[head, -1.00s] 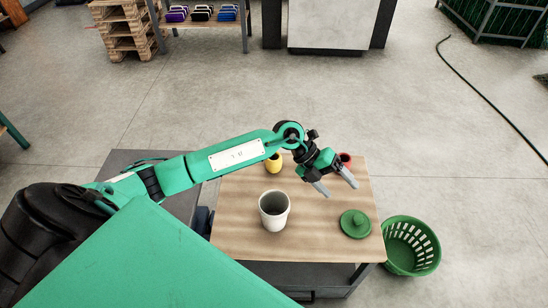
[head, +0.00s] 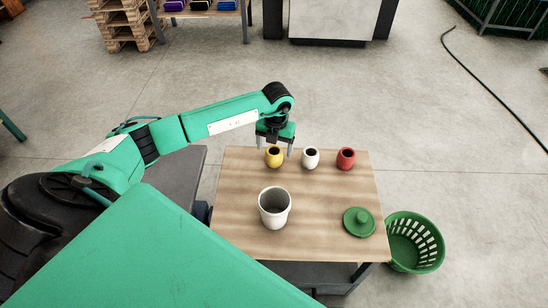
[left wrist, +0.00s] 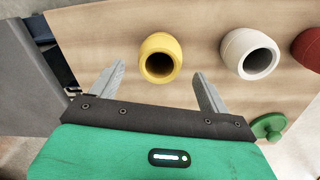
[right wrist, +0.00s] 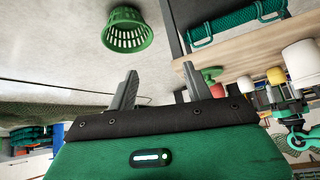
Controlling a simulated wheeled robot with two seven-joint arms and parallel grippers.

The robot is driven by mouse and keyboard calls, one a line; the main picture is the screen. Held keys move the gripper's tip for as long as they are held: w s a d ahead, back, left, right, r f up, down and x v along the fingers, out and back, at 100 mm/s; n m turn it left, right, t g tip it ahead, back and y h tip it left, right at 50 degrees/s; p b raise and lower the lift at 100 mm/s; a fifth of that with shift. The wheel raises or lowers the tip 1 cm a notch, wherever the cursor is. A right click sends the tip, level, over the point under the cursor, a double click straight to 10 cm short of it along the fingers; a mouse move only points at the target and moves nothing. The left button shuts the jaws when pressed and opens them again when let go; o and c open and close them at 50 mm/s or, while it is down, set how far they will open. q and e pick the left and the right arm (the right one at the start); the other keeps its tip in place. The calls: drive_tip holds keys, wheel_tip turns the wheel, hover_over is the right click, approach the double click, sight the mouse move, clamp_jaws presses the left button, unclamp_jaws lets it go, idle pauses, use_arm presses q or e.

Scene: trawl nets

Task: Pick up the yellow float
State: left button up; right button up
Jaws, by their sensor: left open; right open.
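The yellow float (head: 273,157) stands on the wooden table at its far left, a small barrel shape with a dark hole on top. My left gripper (head: 273,146) is open above it, fingers pointing down. In the left wrist view the yellow float (left wrist: 160,57) lies ahead between the two open fingers (left wrist: 160,82), apart from both. My right gripper (right wrist: 158,88) is open and empty, away from the floats; it is not in the head view.
A white float (head: 311,158) and a red float (head: 345,159) stand in a row right of the yellow one. A white cup (head: 274,208) and a green lid (head: 357,222) are nearer on the table (head: 320,235). A green basket (head: 415,242) stands on the floor at right.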

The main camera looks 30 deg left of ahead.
sight(274, 151)
use_arm(q)
drive_tip(key=f, duration=0.3)
drive_tip(key=f+b, duration=0.1)
drive_tip(key=f, duration=0.1)
drive_tip(key=shift+w+a+f, duration=0.15)
drive_tip(key=shift+a+f, duration=0.05)
drive_tip(key=shift+f, duration=0.2)
use_arm(e)
drive_tip(key=shift+w+a+f+t+y, duration=0.1)
drive_tip(key=shift+w+a+t+y, duration=0.15)
drive_tip(key=shift+a, duration=0.25)
drive_tip(key=shift+w+a+f+t+y, duration=0.15)
drive_tip(key=shift+w+a+t, duration=0.1)
drive_tip(key=shift+a+t, duration=0.15)
drive_tip(key=shift+r, duration=0.1)
use_arm(q)
drive_tip(key=c, duration=1.1)
drive_tip(key=shift+o, duration=0.2)
drive_tip(key=shift+r, duration=0.15)
